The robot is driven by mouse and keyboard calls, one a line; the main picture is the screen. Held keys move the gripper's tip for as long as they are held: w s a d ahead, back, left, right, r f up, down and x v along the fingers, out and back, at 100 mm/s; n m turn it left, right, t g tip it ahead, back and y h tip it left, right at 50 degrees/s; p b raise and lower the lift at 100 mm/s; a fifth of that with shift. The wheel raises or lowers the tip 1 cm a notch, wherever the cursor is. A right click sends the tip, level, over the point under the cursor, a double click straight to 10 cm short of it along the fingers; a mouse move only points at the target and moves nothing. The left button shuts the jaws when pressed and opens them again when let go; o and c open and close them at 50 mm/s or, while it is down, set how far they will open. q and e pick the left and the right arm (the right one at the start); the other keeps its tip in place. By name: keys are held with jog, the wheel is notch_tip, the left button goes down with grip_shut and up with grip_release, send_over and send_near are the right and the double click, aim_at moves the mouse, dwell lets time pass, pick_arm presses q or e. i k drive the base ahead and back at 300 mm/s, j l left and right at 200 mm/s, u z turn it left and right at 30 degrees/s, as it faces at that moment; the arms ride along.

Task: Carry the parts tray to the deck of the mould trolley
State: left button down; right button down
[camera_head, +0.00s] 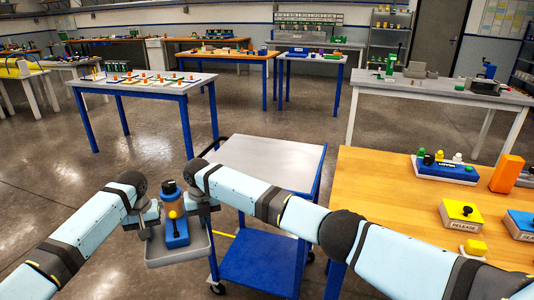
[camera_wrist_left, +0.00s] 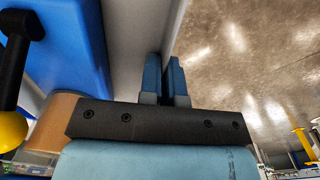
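The grey parts tray (camera_head: 178,256) hangs in the air between my two grippers, to the left of the mould trolley. A blue part with a dark knob and yellow-orange bits (camera_head: 176,232) stands in it. My left gripper (camera_head: 147,222) is shut on the tray's left side; the left wrist view shows its two fingers (camera_wrist_left: 166,80) close together on the tray's wall. My right gripper (camera_head: 206,218) is at the tray's right side and appears shut on its rim; the fingertips are small here. The trolley's grey deck (camera_head: 266,160) is bare, with a blue lower shelf (camera_head: 262,262).
A wooden bench (camera_head: 390,190) stands right of the trolley, with a blue button box (camera_head: 445,168), a yellow release box (camera_head: 460,213) and an orange block (camera_head: 506,173). A blue-legged table (camera_head: 150,88) stands behind left. Open floor (camera_head: 60,140) lies to the left.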

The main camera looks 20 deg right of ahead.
aim_at(266, 159)
jog(key=i+z, duration=0.35)
jog(key=i, duration=0.3)
jog(key=i+z, duration=0.25)
jog(key=i, duration=0.15)
jog(key=i+j+z, duration=0.1)
jog(key=i+z, duration=0.15)
jog(key=i, duration=0.15)
